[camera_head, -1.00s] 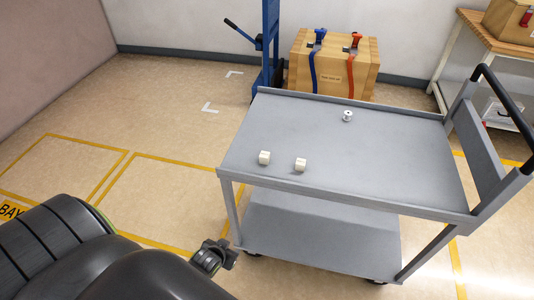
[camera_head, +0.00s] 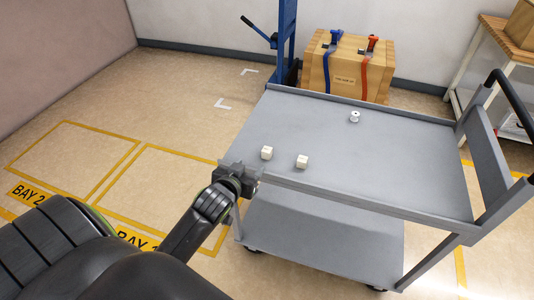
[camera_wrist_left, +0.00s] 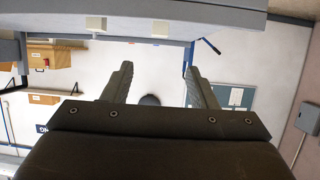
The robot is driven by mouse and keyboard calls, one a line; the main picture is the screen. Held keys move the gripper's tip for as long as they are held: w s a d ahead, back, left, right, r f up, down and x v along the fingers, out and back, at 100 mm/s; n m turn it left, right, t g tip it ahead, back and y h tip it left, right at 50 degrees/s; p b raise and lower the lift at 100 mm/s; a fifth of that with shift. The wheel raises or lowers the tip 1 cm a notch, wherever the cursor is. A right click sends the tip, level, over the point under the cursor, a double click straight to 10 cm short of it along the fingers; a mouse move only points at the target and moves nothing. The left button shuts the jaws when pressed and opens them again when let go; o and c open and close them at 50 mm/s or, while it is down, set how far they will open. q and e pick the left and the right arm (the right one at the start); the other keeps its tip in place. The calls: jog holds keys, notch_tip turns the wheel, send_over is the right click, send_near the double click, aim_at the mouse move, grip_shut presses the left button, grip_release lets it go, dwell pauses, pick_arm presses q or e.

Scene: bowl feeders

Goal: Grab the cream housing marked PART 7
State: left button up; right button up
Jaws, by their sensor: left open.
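Two small cream housings sit on the grey cart's top (camera_head: 400,165), near its front left edge: a left one (camera_head: 267,153) and a right one (camera_head: 302,161). I cannot read a mark on either, so I cannot tell which is PART 7. Two cream blocks also show at the top of the left wrist view, one left (camera_wrist_left: 95,23) and one nearer the middle (camera_wrist_left: 160,28). My left gripper (camera_head: 252,176) is at the cart's front left edge, just left of and nearer than the left housing. Its fingers (camera_wrist_left: 158,85) are spread and empty. My right gripper is not in view.
A small white spool-like part (camera_head: 355,117) stands farther back on the cart. The cart has a raised rim and a black push handle (camera_head: 511,95) at right. A wooden crate (camera_head: 345,72) and a blue hand truck (camera_head: 287,45) stand behind it. The cart's middle is clear.

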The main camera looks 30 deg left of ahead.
pick_arm(q)
send_near(266, 152)
jog(key=x, duration=0.3)
jog(key=shift+w+a+r, duration=0.1)
jog(key=shift+w, duration=0.25)
jog(key=shift+f+x, duration=0.15)
jog(key=shift+x, duration=1.1)
jog(key=shift+f+x, duration=0.15)
jog(key=shift+x, duration=1.05)
jog(key=shift+s, duration=0.1)
jog(key=c, duration=1.1)
